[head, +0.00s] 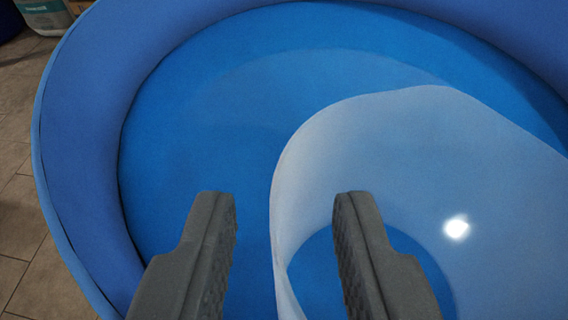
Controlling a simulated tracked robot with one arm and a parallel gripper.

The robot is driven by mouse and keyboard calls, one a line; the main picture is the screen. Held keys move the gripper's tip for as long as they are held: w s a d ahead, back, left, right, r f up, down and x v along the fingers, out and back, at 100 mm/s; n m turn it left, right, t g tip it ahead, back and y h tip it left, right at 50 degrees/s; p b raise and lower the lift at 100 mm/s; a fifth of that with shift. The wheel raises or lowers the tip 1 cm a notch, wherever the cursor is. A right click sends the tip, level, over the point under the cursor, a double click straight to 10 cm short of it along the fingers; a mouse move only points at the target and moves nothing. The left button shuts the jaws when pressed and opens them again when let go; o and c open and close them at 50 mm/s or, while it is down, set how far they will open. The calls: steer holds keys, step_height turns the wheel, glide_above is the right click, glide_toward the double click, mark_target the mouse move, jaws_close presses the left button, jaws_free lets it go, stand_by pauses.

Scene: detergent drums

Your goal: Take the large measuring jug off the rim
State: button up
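A large translucent, whitish measuring jug (400,135) fills the right and lower right of the head view, inside a blue drum. I look down into it and see blue through its lower part. My gripper (286,205) is open, its two dark fingers wide apart. The jug's left wall edge runs between the fingers in the picture. The left finger is outside the jug and the right finger appears over its inside. I cannot tell whether either finger touches it. The jug's handle and where it meets the rim are not in view.
The blue drum (75,150) surrounds the jug with a tall curved wall. Its floor to the left of the jug looks bare. Brown floor tiles (20,235) show outside on the left. A pale container with a label (45,15) stands at the top left.

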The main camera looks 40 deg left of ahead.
steer(key=shift+w+a+f, duration=0.25)
steer(key=shift+w+a, duration=0.15)
